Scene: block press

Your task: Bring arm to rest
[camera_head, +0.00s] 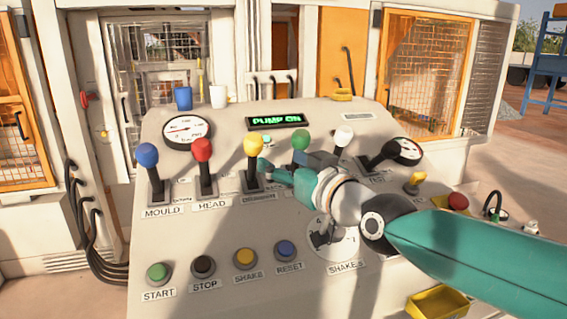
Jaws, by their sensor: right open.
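My right arm comes in from the right over the control panel (200,235). My right gripper (283,163) is open, its fingers just right of the yellow-knobbed lever (253,146) and below the green-knobbed lever (300,140). I cannot tell whether a finger touches either lever. The gripper hides the foot of the green lever. To the left stand the blue-knobbed MOULD lever (148,155) and the red-knobbed HEAD lever (202,151). A white-knobbed lever (343,136) and a black-handled lever (385,152) stand to the right. My left gripper is out of view.
A display (277,121) reads PUMP ON. START (158,272), STOP (203,266), SHAKE (245,258) and RESET (286,251) buttons line the front. My wrist partly covers the rotary dial (322,237). A red button (457,202) is right. Cups (218,96) stand at the back.

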